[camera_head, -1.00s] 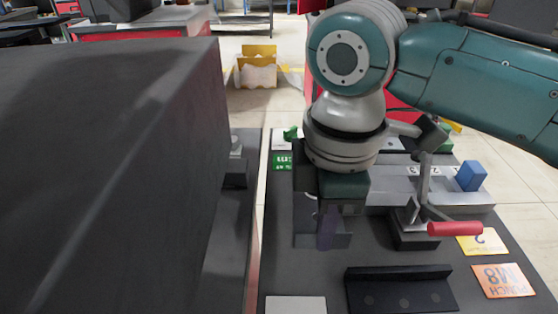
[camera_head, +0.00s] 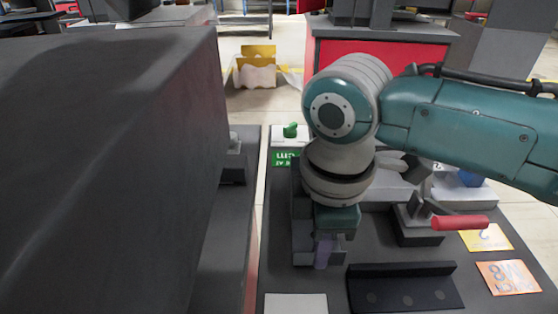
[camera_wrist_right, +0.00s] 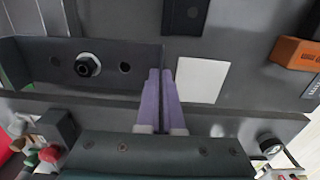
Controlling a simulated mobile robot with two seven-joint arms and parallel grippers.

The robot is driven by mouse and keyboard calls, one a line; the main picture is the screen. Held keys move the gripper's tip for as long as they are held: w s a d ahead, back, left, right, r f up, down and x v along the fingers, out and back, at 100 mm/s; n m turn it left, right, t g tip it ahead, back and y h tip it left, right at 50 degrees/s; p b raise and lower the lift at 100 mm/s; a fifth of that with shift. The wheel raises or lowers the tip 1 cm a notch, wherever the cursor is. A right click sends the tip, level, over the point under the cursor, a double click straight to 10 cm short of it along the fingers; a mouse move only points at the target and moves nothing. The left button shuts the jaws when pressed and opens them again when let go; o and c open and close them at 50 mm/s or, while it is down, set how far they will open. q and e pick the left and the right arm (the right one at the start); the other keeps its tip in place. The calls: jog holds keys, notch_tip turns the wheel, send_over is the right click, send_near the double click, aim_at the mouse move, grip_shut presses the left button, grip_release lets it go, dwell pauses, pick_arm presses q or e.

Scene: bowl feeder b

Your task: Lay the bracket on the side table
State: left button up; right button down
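The bracket is a grey angled plate (camera_head: 303,256) near the table's left side in the head view. In the right wrist view the bracket (camera_wrist_right: 35,65) shows holes and a dark bolt head. My right gripper (camera_head: 322,262) has purple fingers, close together around the bracket's upright edge at its right end in the wrist view (camera_wrist_right: 162,75). The arm hides part of the bracket, and I cannot tell its height above the table. My left gripper is not in view. A dark surface (camera_head: 222,262) left of the gap may be the side table; I cannot tell.
A black angle piece (camera_head: 400,288) and a white sheet (camera_head: 295,304) lie at the table's front. A red-handled clamp (camera_head: 460,222) stands right, near yellow (camera_head: 486,238) and orange (camera_head: 507,277) cards. A big dark block (camera_head: 110,180) fills the left. A green button (camera_head: 290,130) is behind.

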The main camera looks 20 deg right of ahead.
jog(key=c, duration=1.1)
grip_release()
jog(key=shift+r, duration=0.35)
notch_tip(320, 180, up, 12)
jog(key=p, duration=0.3)
jog(key=s+a+f+m+t+y, duration=0.2)
jog(key=s+a+f+m+y, duration=0.15)
jog(key=s+m, duration=0.35)
jog(key=s+d+m+h, duration=0.1)
jog(key=s+d+m, duration=0.1)
jog(key=s+d, duration=0.1)
jog(key=s+d+m+t+h, duration=0.1)
jog(key=s+d+m, duration=0.1)
jog(key=d, duration=0.1)
jog(key=s+d+m+h, duration=0.1)
jog(key=s+d, duration=0.2)
jog(key=shift+s+d+f+m, duration=0.15)
jog(key=shift+s+d+m, duration=0.1)
jog(key=shift+s+m, duration=0.15)
